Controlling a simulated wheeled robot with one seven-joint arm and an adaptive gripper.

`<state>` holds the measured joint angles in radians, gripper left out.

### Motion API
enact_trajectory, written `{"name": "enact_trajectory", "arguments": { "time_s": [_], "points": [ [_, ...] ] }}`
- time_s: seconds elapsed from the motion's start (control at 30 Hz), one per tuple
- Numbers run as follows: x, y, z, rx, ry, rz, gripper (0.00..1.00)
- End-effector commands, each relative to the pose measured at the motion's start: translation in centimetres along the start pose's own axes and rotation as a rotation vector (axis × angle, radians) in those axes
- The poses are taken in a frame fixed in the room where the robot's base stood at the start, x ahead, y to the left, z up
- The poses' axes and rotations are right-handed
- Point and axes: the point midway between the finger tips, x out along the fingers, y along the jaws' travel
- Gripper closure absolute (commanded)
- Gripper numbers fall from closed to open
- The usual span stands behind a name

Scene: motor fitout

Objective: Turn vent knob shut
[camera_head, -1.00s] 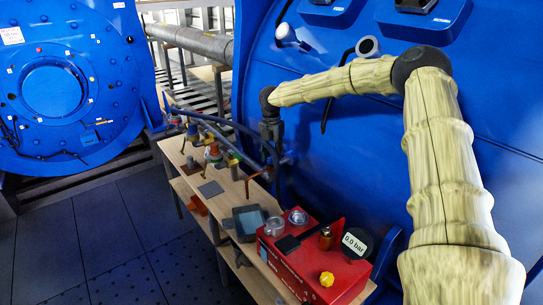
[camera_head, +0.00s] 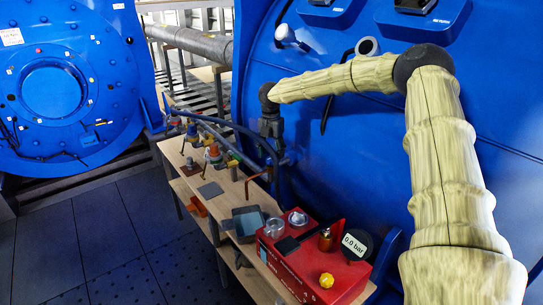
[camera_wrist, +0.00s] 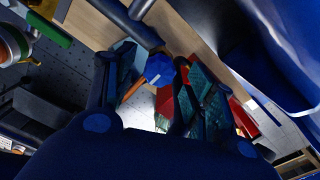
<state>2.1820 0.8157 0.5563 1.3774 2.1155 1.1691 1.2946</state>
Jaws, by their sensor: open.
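A blue faceted knob (camera_wrist: 158,68) shows in the wrist view between my two fingers. A copper-coloured pipe (camera_wrist: 134,86) runs beside it. My gripper (camera_wrist: 150,88) is open, with one finger on each side of the knob; I cannot tell whether either finger touches it. In the head view my gripper (camera_head: 273,150) points down over the near end of the row of valves, above the bent copper pipe (camera_head: 255,178). It partly hides the knob there. No label shows which knob is the vent.
A red box (camera_head: 305,262) with a yellow knob (camera_head: 327,280) and a round gauge reading 0.0 bar (camera_head: 356,244) stands on the wooden bench, near a grey tray (camera_head: 248,222). Other valves (camera_head: 213,153) stand farther along. The large blue housing (camera_head: 350,175) rises close behind.

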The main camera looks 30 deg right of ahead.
Motion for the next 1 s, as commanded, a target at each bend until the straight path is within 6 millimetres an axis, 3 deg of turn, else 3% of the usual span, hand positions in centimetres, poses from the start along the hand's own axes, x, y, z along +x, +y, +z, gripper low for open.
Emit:
{"name": "enact_trajectory", "arguments": {
  "time_s": [0.5,0.7,1.0],
  "points": [
    [-8.8,0.0,0.2,0.001,-0.002,0.002,0.46],
    [-10.2,0.0,0.2,0.001,-0.001,0.002,0.46],
    [-10.4,0.0,0.2,0.001,0.0,0.001,0.46]
  ]
}}
